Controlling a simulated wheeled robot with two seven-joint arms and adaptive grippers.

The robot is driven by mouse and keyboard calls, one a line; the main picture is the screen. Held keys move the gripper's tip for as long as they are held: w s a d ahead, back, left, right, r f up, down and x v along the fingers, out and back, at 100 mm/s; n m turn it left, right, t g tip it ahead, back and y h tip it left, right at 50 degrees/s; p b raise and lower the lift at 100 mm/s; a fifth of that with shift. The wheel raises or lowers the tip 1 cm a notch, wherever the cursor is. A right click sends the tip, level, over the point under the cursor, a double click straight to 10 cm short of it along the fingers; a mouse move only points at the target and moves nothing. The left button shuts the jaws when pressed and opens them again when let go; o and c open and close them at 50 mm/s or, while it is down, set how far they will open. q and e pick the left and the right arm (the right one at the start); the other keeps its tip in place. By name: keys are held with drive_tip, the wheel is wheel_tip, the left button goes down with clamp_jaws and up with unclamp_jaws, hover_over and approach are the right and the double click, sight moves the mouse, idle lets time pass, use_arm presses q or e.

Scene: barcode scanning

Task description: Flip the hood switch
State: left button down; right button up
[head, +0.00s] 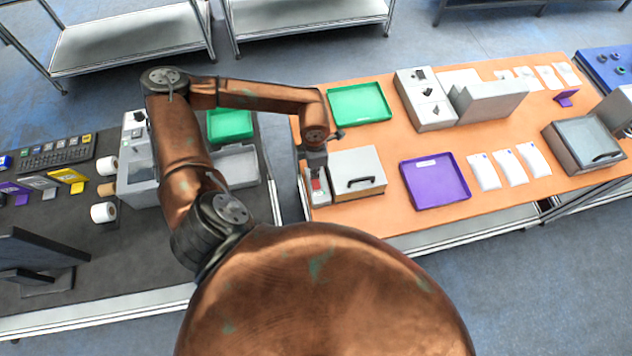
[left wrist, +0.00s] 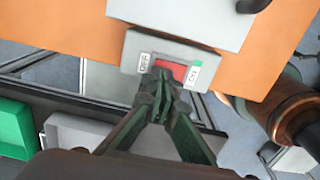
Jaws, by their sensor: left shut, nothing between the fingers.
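The hood switch (head: 318,186) is a small grey box with a red rocker at the left edge of the orange table, beside a grey box with a black handle (head: 365,165). In the left wrist view the red rocker (left wrist: 177,69) sits between a white label on its left and a green-marked label on its right. My left gripper (head: 316,168) points down at the switch. It also shows in the left wrist view (left wrist: 160,82), shut and empty, with its tips at the rocker's left part. I cannot tell if they touch it. The tips hide part of the rocker.
A green tray (head: 360,103) lies behind the switch and a purple tray (head: 435,181) to the right. White packets (head: 508,164) lie further right. A dark table (head: 60,225) stands to the left, across a narrow gap.

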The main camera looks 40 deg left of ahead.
use_arm(q)
drive_tip(key=shift+f+b, duration=0.95)
drive_tip(key=shift+f, duration=0.15)
idle(0.7)
drive_tip(key=shift+r, duration=0.15)
drive_tip(key=shift+r+p, duration=1.65)
drive_tip(key=shift+r, duration=1.75)
